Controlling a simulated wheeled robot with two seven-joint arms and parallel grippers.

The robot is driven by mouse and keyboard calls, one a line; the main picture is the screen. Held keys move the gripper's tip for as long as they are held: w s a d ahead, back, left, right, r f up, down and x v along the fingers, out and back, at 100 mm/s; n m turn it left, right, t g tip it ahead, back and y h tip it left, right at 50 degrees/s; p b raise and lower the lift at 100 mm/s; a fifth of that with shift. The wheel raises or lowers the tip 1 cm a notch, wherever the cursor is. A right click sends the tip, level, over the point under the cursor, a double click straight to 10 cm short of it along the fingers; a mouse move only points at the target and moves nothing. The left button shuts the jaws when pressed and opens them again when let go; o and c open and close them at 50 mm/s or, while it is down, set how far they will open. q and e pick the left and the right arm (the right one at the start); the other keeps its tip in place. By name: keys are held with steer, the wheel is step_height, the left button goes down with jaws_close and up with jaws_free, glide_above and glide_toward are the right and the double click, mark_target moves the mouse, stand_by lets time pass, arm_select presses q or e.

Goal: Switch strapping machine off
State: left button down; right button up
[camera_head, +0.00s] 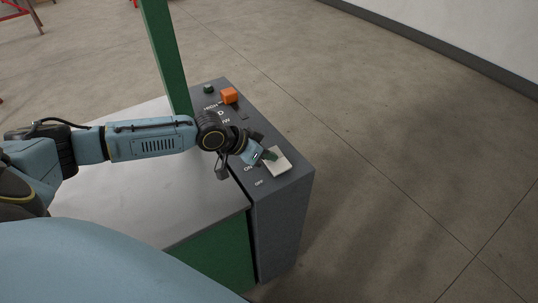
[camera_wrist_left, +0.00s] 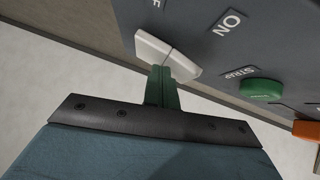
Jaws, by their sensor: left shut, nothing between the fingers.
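The strapping machine has a grey control panel (camera_head: 296,183) along its right side. A white rocker switch (camera_head: 279,165) sits near the panel's front end, by the ON and OFF labels. It also shows in the left wrist view (camera_wrist_left: 152,47), with one half towards OFF and the other towards ON. My left gripper (camera_head: 269,155) is shut and empty, its green fingertips (camera_wrist_left: 163,72) at the rocker, overlapping its edge near the seam between the halves. I cannot tell whether they touch it or which half is pressed. My right gripper is not in view.
A green STRAP button (camera_wrist_left: 262,89) is beside the rocker. An orange button (camera_head: 229,96) and a small dark green knob (camera_head: 208,89) are at the panel's far end. A green post (camera_head: 165,50) rises beside the white top (camera_head: 130,205). Open floor lies to the right.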

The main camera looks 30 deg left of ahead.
mark_target(269, 164)
arm_select(q)
steer(key=r+p, duration=0.1)
steer(key=p, duration=0.1)
steer(key=r+p, duration=0.1)
steer(key=r, duration=0.1)
steer(key=r+p, duration=0.1)
steer(key=p, duration=0.1)
steer(key=shift+s+d+r+p, duration=0.15)
steer(key=shift+d+r+p, duration=0.1)
steer(key=shift+r+p, duration=0.1)
steer(key=s+d+v, duration=0.1)
steer(key=v, duration=0.8)
steer(key=shift+s+d, duration=0.3)
